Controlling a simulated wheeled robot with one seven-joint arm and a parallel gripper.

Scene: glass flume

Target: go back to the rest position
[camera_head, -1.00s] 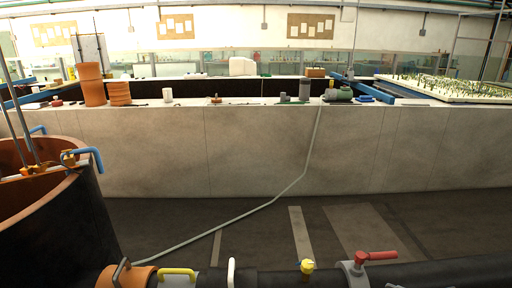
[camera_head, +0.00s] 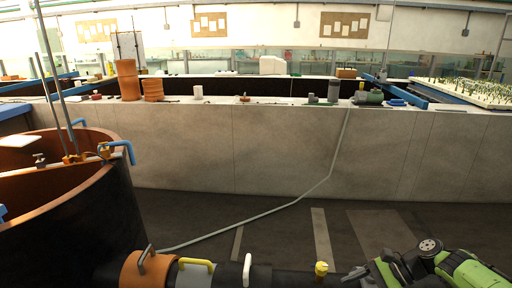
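My green and black arm (camera_head: 440,266) reaches in from the lower right corner of the head view, in front of the dark pipe. A small grey metallic part at its left end (camera_head: 356,273) looks like my gripper, low in the picture and just right of the yellow-handled valve. It is too small and dark to tell its fingers apart, and I see nothing held in it. The red-handled valve is hidden from view.
A dark pipe (camera_head: 300,279) with a yellow valve (camera_head: 321,269) runs along the bottom edge. A round tank (camera_head: 85,215) with an orange inside stands at the left. Beyond lies open dark floor with a hose (camera_head: 270,211), then a long pale wall (camera_head: 290,150) bearing pots and a pump.

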